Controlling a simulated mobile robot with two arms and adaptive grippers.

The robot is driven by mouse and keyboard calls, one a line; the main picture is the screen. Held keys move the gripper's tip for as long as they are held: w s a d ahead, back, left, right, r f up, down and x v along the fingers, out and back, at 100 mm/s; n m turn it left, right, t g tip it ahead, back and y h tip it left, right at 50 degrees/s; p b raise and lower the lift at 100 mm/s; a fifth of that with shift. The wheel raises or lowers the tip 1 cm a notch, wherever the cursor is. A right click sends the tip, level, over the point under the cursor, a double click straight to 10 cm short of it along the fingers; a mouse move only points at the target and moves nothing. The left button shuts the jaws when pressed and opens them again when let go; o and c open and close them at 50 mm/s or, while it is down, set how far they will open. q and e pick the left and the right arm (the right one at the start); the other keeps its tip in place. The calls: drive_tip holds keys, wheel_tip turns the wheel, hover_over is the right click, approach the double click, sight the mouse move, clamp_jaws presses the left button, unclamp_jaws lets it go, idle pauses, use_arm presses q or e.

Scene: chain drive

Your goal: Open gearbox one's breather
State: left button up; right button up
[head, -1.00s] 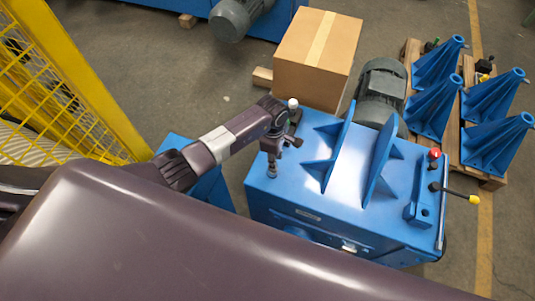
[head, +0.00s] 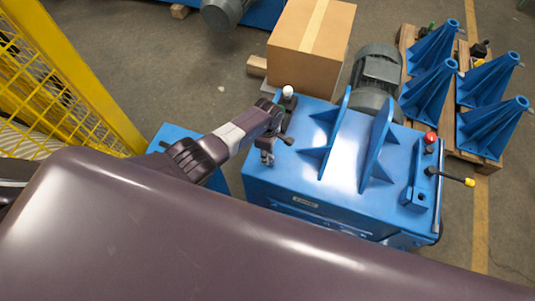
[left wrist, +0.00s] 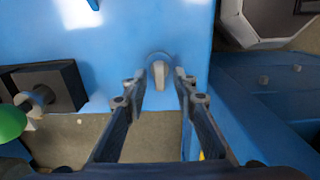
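The blue gearbox (head: 330,190) stands in the middle of the head view, with two upright fins on top. My left gripper (head: 267,160) is over its top near the left end. In the left wrist view, my left gripper (left wrist: 157,90) is open, its two fingers spread. A pale round fitting with a flat raised tab (left wrist: 159,74), which looks like the breather, sits on the blue surface between and just beyond the fingertips. I see no clear contact. In the head view this fitting is hidden by my gripper. My right gripper is not in view.
A white-knobbed post (head: 288,92) stands close to my gripper; a green knob (left wrist: 10,122) shows in the wrist view. A red knob (head: 430,138) and yellow-tipped lever (head: 468,182) are at the right end. A motor (head: 376,78), cardboard box (head: 311,45) and yellow fence (head: 75,75) stand around.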

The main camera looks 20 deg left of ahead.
use_arm(q)
drive_tip(key=c, duration=0.4)
drive_tip(key=shift+c, duration=1.3)
clamp_jaws()
drive_tip(key=shift+f, duration=0.1)
